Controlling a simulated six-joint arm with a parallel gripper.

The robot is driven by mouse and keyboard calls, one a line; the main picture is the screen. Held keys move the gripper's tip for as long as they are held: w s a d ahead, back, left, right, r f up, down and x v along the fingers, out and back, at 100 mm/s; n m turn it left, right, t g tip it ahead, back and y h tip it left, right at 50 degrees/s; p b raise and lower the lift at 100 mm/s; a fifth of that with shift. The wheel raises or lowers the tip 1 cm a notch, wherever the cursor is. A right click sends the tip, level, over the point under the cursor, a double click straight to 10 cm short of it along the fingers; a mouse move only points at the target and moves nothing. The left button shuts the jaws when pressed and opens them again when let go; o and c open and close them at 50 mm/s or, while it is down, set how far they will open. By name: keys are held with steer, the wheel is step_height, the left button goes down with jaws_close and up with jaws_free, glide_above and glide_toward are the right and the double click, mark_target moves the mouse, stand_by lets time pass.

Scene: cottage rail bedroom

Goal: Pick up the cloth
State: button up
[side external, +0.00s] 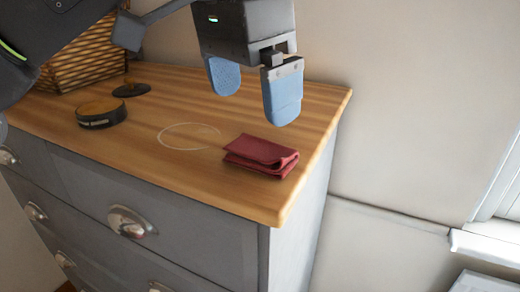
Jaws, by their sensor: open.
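The cloth (260,154) is dark red and folded. It lies on the wooden top of a grey chest of drawers, near the right front corner. My gripper (254,97) is open and empty, with two blue fingertips pointing down. It hangs above the dresser top, higher in the picture than the cloth and apart from it. The whole visible side of the cloth is clear of the fingers.
The dresser top (215,110) has a pale ring mark (189,136) left of the cloth. A round dark tin (101,113) and a small dark dish (131,90) stand farther left. A woven basket (90,58) is at the back left. A wall (420,110) rises on the right.

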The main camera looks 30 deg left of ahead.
mark_target(259, 141)
steer(key=shift+w+d+f, duration=0.1)
steer(key=shift+w+f, duration=0.05)
steer(key=shift+f, duration=1.1)
steer(key=shift+w+d+f, duration=0.1)
steer(key=shift+w+f, duration=0.1)
steer(key=shift+f, duration=1)
steer(key=shift+w+d+f, duration=0.1)
steer(key=shift+w+f, duration=0.05)
steer(key=shift+f, duration=1.1)
steer(key=shift+c, duration=0.2)
steer(key=c, duration=0.5)
